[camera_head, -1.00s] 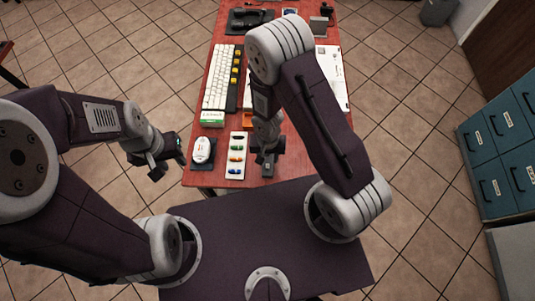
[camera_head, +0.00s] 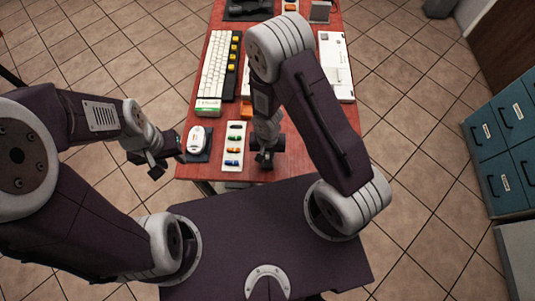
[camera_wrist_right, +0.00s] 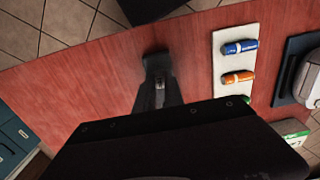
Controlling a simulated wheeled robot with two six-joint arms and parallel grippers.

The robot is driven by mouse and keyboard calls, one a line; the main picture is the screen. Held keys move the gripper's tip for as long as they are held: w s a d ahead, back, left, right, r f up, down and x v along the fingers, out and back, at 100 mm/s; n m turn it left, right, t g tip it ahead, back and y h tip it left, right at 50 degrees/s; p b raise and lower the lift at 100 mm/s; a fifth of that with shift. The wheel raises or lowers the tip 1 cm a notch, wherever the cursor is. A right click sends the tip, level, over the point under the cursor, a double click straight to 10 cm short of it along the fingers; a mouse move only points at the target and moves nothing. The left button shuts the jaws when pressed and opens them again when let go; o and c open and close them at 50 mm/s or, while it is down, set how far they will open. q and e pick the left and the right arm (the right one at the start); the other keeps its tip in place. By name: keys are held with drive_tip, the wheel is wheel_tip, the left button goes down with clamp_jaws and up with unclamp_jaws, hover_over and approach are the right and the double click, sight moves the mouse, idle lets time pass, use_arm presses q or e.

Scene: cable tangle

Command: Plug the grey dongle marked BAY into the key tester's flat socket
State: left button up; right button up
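My right gripper (camera_head: 264,160) is low over the table's front part, right of a white strip (camera_head: 233,160) with several coloured dongles. In the right wrist view a dark block with a small metallic part (camera_wrist_right: 159,90) shows at the fingertips; I cannot tell if it is a held dongle or the fingers. The strip's blue dongle (camera_wrist_right: 240,47) and orange dongle (camera_wrist_right: 238,77) lie there. I cannot make out a grey dongle or the BAY mark. A dark strip with yellow keys (camera_head: 234,60), possibly the key tester, lies beside the keyboard; no socket shows. My left gripper (camera_head: 156,168) hangs left of the table, apparently empty.
A white keyboard (camera_head: 215,68) and a green-and-white box (camera_head: 208,106) lie on the red table (camera_head: 295,165). A mouse (camera_head: 197,139) sits on a dark pad at the front left. A white panel (camera_head: 338,65) is at right. Teal cabinets (camera_head: 505,145) stand right of the table.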

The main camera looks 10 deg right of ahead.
sight(268, 157)
clamp_jaws()
drive_tip(key=shift+r+p, duration=1.55)
drive_tip(key=shift+p, duration=0.05)
unclamp_jaws()
clamp_jaws()
